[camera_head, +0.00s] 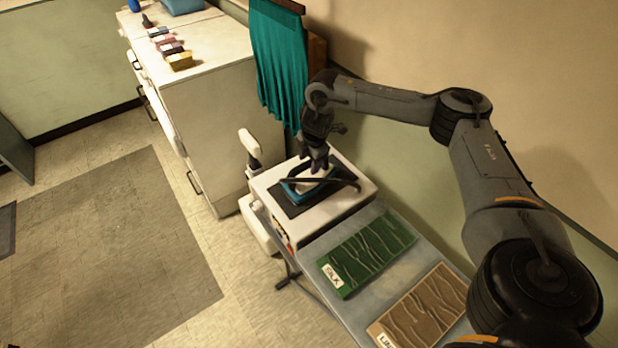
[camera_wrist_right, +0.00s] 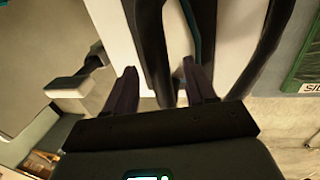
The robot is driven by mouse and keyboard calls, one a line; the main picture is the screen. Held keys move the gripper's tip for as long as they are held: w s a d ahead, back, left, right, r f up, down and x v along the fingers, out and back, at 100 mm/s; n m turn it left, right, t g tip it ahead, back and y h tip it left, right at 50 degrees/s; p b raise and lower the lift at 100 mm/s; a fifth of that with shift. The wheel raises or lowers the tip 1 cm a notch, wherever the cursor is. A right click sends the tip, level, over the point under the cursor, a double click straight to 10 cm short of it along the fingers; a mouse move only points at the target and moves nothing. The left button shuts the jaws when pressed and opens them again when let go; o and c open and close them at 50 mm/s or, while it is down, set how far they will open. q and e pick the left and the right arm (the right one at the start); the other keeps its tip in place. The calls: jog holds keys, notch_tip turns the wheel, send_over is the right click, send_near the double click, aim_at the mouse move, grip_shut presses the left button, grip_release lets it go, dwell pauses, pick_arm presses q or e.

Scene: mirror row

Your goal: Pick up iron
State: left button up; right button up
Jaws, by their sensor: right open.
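The iron (camera_head: 308,187) has a blue and pale body and sits on the dark pad on top of a white station (camera_head: 345,208). My right gripper (camera_head: 318,168) is right above the iron and partly hides it. In the right wrist view the jaws of my right gripper (camera_wrist_right: 160,78) are apart, with a dark bar, seemingly the iron's handle (camera_wrist_right: 153,45), between them. I cannot tell whether either finger touches it. My left gripper is not in view.
A green cloth board labelled SILK (camera_head: 368,252) and a brown one (camera_head: 425,308) lie on the grey board nearby. A teal cloth (camera_head: 278,60) hangs behind, beside a white cabinet (camera_head: 215,110).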

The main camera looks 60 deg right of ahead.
jog(key=shift+w+d+f, duration=0.1)
jog(key=shift+w+f, duration=0.1)
jog(key=shift+f, duration=0.95)
jog(key=shift+c, duration=0.2)
grip_shut()
jog(key=shift+r, duration=0.1)
dwell(0.3)
